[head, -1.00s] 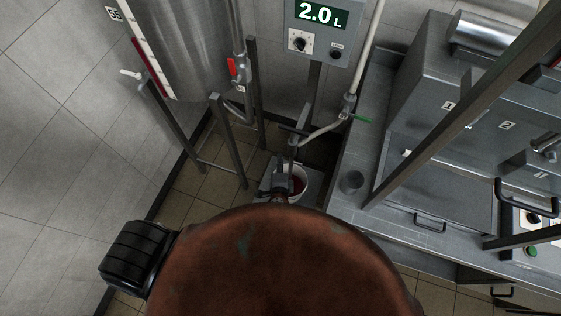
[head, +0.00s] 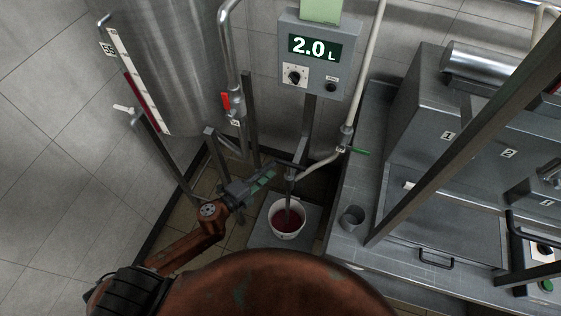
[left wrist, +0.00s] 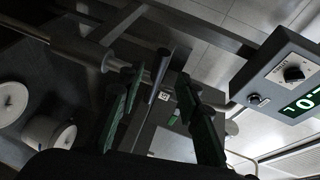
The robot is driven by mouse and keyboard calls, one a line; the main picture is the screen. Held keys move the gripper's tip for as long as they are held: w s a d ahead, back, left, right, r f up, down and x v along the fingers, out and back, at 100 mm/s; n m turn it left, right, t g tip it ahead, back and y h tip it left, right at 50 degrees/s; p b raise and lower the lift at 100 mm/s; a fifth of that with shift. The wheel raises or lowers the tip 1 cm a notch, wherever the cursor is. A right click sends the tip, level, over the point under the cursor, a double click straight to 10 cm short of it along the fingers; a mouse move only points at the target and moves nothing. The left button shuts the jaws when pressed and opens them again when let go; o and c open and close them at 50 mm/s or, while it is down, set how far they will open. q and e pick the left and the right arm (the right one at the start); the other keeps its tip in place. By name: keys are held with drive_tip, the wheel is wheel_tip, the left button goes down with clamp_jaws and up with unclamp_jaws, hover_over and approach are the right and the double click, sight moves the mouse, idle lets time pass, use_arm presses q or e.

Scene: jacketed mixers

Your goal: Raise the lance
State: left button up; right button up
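The lance (head: 289,187) is a thin grey upright pipe below the dosing box (head: 315,60), its lower end inside a white bucket (head: 287,234) of dark red liquid. A dark crossbar (head: 290,163) sits at its upper part, where a pale hose joins. My left gripper (head: 265,179) is just left of the lance, pointing toward it, apparently without touching. In the left wrist view its green-padded fingers (left wrist: 160,92) are spread apart with nothing clearly held between them. My right gripper is out of view.
A steel tank (head: 175,70) with a red-handled valve (head: 225,102) stands left, on grey legs. A steel counter (head: 352,250) with a grey cup (head: 352,217) and mixers is at right. The box reads 2.0 L.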

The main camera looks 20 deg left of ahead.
sight(281, 162)
use_arm(q)
drive_tip(key=x, duration=0.7)
drive_tip(key=shift+a+f, duration=0.1)
drive_tip(key=shift+s, duration=0.1)
drive_tip(key=shift+c, duration=0.3)
clamp_jaws()
